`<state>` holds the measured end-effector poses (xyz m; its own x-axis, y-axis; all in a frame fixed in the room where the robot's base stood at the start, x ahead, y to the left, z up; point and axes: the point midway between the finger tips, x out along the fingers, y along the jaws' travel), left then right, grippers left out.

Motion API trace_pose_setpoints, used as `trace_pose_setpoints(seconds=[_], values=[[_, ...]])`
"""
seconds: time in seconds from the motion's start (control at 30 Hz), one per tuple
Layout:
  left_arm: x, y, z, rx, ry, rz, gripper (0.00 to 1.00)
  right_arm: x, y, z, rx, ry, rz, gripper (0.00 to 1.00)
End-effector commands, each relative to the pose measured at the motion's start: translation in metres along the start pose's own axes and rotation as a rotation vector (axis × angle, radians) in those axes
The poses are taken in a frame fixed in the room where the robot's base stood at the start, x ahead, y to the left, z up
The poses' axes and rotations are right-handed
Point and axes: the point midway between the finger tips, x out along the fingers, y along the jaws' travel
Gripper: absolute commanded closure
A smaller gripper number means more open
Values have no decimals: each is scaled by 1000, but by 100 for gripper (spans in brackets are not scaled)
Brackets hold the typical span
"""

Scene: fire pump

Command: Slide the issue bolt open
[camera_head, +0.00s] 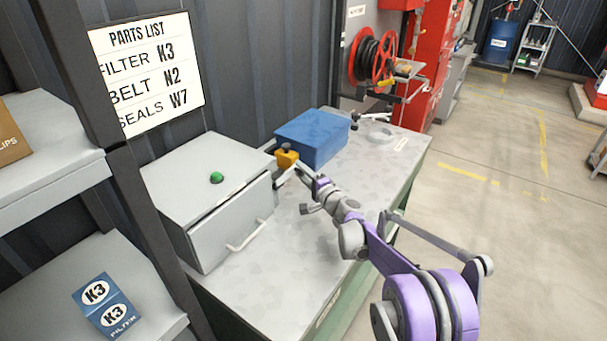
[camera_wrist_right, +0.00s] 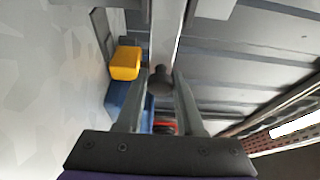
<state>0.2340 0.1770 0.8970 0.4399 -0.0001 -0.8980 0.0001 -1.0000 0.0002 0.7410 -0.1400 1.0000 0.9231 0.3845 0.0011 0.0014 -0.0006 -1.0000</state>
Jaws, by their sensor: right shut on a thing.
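The issue bolt's dark round knob (camera_wrist_right: 160,80) sits between the fingertips of my right gripper (camera_wrist_right: 161,88) in the right wrist view. That gripper is shut on the knob. In the head view my right gripper (camera_head: 284,172) reaches to the far right corner of a grey box (camera_head: 215,205) on the bench. A yellow block (camera_head: 288,159) is beside the fingertips there; it also shows left of the knob in the wrist view (camera_wrist_right: 125,63). The bolt's bar is mostly hidden by the gripper. My left gripper is out of view.
The grey box has a green button (camera_head: 217,178) on top and a pale handle (camera_head: 250,235) in front. A blue box (camera_head: 313,137) stands close behind the gripper. The bench top (camera_head: 300,270) is clear at the front. A parts list sign (camera_head: 148,70) hangs behind.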

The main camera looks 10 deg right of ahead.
Motion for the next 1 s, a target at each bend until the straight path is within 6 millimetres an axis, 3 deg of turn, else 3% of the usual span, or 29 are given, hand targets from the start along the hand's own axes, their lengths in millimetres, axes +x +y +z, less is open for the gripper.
trace_pose_setpoints(seconds=[0.17, 0.2, 0.37, 0.73, 1.0], values=[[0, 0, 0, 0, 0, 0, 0, 0, -2, -5, 2, 10, 0, 100], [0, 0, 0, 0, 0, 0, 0, 0, -2, -5, 2, 10, 0, 62], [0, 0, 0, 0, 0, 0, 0, -1, -2, -4, 2, 9, 0, 34], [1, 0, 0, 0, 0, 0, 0, -6, -1, -3, 1, 7, 0, 34], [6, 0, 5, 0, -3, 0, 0, -55, 0, -4, 0, 9, 1, 34]])
